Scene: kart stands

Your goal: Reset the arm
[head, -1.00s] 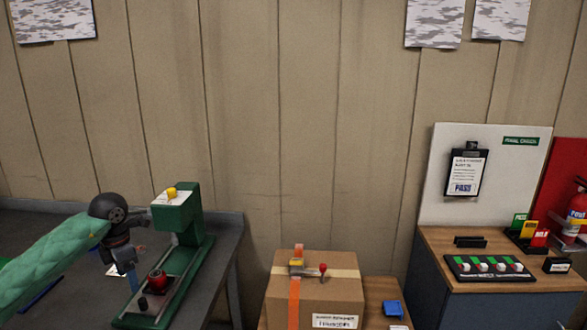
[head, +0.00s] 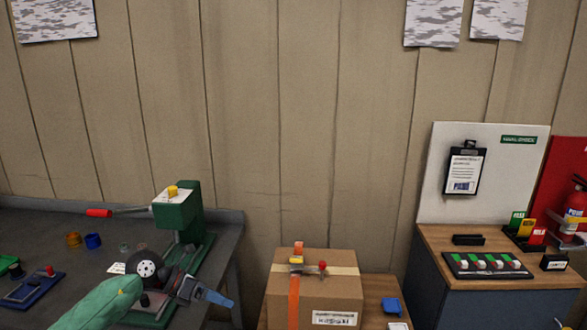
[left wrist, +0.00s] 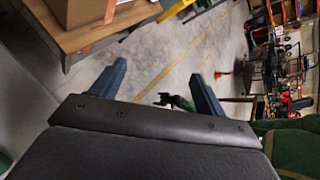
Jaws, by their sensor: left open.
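My left arm comes in from the lower left of the head view in its green sleeve. Its gripper (head: 228,301) is low, over the right front edge of the dark bench (head: 228,218), and is open. In the left wrist view its two blue fingers (left wrist: 158,70) are spread, with only floor and distant things between them. The green press (head: 190,215) stands behind it, apart from the fingers; the wrist hides the press's lower front. My right gripper is outside the head view; a small dark shape with green in the left wrist view may be it.
A taped carton (head: 330,294) stands right of the gripper on a wooden table (head: 376,285). A red-handled lever (head: 98,213) reaches left from the press. Small pots (head: 92,241) and a blue fixture (head: 35,287) sit on the bench. A cabinet (head: 480,310) stands far right.

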